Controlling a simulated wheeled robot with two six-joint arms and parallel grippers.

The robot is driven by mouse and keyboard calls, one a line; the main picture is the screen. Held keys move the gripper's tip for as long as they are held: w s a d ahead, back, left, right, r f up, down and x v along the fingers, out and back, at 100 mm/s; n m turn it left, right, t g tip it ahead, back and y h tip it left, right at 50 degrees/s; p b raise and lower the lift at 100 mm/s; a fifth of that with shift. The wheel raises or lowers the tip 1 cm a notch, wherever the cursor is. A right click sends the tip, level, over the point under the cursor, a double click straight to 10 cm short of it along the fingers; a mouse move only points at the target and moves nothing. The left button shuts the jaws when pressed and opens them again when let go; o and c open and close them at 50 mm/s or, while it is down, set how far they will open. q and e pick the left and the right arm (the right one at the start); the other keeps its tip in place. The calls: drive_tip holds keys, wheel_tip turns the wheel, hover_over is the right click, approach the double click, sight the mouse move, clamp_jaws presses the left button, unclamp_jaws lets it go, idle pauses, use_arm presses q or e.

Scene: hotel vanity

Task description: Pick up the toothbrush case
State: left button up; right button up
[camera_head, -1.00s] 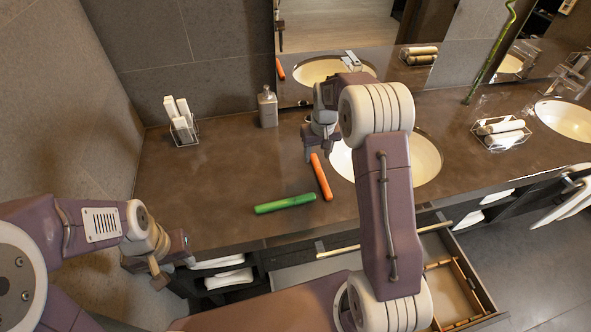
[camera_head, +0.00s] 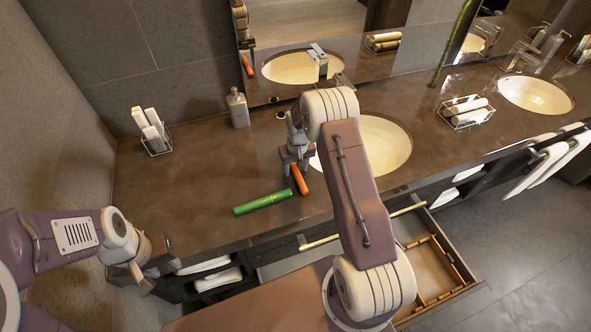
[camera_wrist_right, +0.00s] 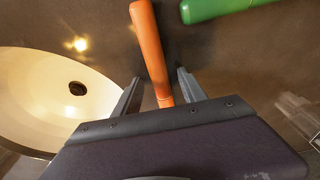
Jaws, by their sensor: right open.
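Two slim tube-shaped cases lie on the brown counter: an orange one (camera_head: 301,181) and a green one (camera_head: 262,203). I cannot tell from looks which is the toothbrush case. My right gripper (camera_head: 295,169) is low over the far end of the orange case and hides that end in the head view. In the right wrist view the orange case (camera_wrist_right: 149,42) runs between the two open, spread fingers (camera_wrist_right: 158,76), with no clear contact. The green case (camera_wrist_right: 215,8) lies beyond, apart from the fingers. My left gripper (camera_head: 160,275) is open and empty near the counter's front left edge.
A sink basin (camera_head: 385,145) is right of the right gripper. A grey bottle (camera_head: 238,110) and a wire holder with white items (camera_head: 155,144) stand at the back left. An open drawer (camera_head: 440,268) juts out below the counter. The left counter is clear.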

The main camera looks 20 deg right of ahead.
clamp_jaws()
